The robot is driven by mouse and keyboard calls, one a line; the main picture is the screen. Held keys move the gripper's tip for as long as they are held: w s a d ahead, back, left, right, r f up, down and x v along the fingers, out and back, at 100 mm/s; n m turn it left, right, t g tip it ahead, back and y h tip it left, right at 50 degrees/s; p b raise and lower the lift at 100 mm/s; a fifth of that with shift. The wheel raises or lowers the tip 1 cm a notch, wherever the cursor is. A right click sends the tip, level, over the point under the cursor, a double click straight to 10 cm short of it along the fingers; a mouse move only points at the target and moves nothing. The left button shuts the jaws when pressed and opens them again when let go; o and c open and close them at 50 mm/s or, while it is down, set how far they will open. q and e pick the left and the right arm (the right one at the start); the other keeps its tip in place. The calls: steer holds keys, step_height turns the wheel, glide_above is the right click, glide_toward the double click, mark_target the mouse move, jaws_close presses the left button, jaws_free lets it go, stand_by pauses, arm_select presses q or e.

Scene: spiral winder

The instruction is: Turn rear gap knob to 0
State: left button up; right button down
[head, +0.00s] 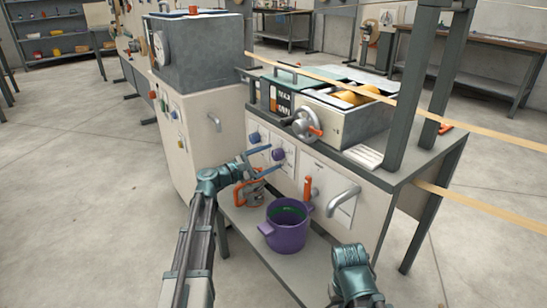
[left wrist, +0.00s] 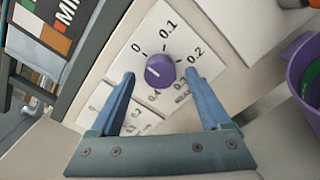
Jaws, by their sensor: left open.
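A purple knob (left wrist: 160,70) sits on a white dial plate in the left wrist view, with 0 at its upper left, 0.1 above and 0.2 at right. A pale mark on the knob faces left and slightly down, not at the 0. In the head view the purple knob (head: 278,155) is on the bench front beside a blue knob (head: 254,138). Which is the rear gap knob I cannot read. My left gripper (left wrist: 160,85) is open, its fingers on either side of the purple knob, apparently apart from it. Part of my right arm shows at the bottom; its fingers are not visible.
A purple bucket (head: 287,228) stands on the lower shelf below the knobs. An orange-handled lever (head: 308,188) and a grey bar handle (head: 343,202) project from the panel to the right. A handwheel (head: 303,124) overhangs above.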

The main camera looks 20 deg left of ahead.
arm_select(q)
steer(key=v, duration=1.2)
